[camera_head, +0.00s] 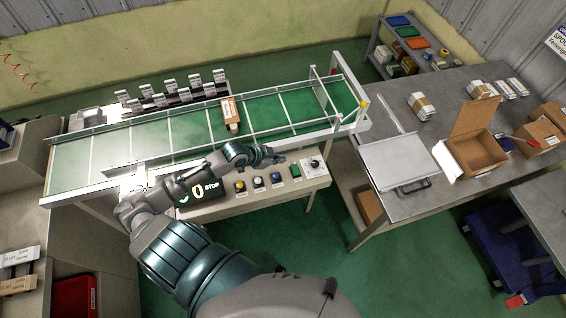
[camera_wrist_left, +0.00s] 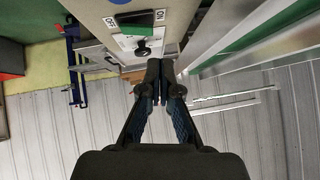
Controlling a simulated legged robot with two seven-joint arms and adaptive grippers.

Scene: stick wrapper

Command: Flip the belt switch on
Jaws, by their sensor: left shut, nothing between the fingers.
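The control panel (camera_head: 250,196) stands along the front of the conveyor belt. Near its right end is a green rocker switch (camera_head: 296,171), with a black knob on a white plate (camera_head: 314,164) beside it. In the left wrist view the green rocker (camera_wrist_left: 135,39) lies between labels reading ON and OFF, and the black knob (camera_wrist_left: 143,48) is just ahead of my fingertips. My left gripper (camera_head: 277,158) is shut and empty, above the right part of the panel. Contact with the panel cannot be told. A display (camera_head: 205,190) reads "0 STOP", partly hidden by my arm. My right gripper is out of view.
A brown package (camera_head: 231,114) sits on the green conveyor (camera_head: 185,124). Round buttons (camera_head: 258,183) line the panel left of the rocker. A grey table (camera_head: 395,205) with a metal tray and an open cardboard box (camera_head: 470,150) stands to the right. Green floor is clear in front.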

